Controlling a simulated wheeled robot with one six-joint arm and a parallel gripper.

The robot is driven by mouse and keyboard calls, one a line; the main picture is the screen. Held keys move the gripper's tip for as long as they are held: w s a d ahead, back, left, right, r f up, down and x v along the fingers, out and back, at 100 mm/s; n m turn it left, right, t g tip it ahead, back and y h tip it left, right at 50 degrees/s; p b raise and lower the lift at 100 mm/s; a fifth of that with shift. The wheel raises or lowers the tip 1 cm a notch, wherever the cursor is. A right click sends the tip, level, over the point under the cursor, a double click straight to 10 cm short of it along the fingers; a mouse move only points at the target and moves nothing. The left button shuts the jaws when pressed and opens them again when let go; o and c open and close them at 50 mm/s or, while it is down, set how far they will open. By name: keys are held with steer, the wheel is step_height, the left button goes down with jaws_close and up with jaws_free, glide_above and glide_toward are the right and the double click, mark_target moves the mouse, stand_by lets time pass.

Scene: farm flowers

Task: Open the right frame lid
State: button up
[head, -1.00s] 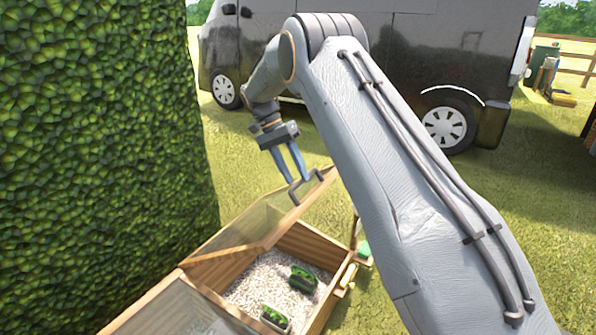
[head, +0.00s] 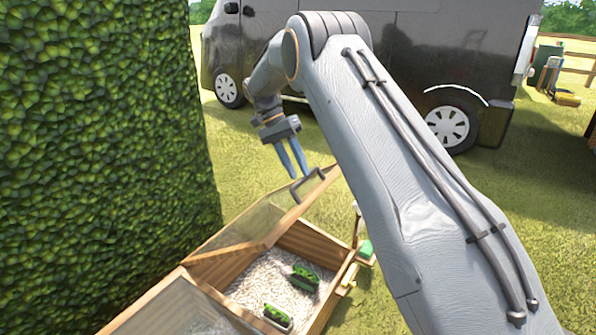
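The right frame lid (head: 246,229) is a glazed panel with a wooden rim. It stands tilted open above the right-hand wooden box (head: 312,243). A dark bracket handle (head: 308,185) sticks up at the lid's raised end. My gripper (head: 298,175) points down just above and behind this handle. Its two blue-grey fingers are apart with a narrow gap and nothing shows between them. I cannot tell whether a fingertip touches the handle.
Inside the box, two small planted trays (head: 306,275) lie on pale gravel (head: 262,283). A second glazed lid (head: 180,310) lies to the left. A tall hedge (head: 100,130) stands close on the left. A dark van (head: 430,55) is parked behind, with open grass between.

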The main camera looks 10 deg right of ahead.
steer(key=v, duration=0.6)
steer(key=shift+r, duration=0.3)
steer(key=shift+w+a, duration=0.1)
steer(key=shift+a, duration=0.05)
steer(key=s+a+r+n+t+y, duration=0.15)
steer(key=s+r+n, duration=0.25)
steer(key=s, duration=0.6)
steer(key=s+a+r+n+t+y, duration=0.1)
steer(key=s+a+r+n, duration=0.2)
steer(key=s, duration=0.7)
steer(key=s+d+f+n+t+y+p, duration=0.1)
steer(key=s+f+n, duration=0.1)
steer(key=s, duration=1)
steer(key=s+d+f+n+t+y+p, duration=0.1)
steer(key=s+f+n, duration=0.2)
steer(key=s, duration=0.9)
steer(key=d+r+m+p, duration=0.3)
steer(key=d+r+p, duration=0.5)
steer(key=p, duration=0.9)
step_height(320, 180, up, 2)
steer(key=shift+s+d+r+p, duration=0.15)
steer(key=shift+d+p, duration=0.15)
steer(key=shift+d, duration=0.1)
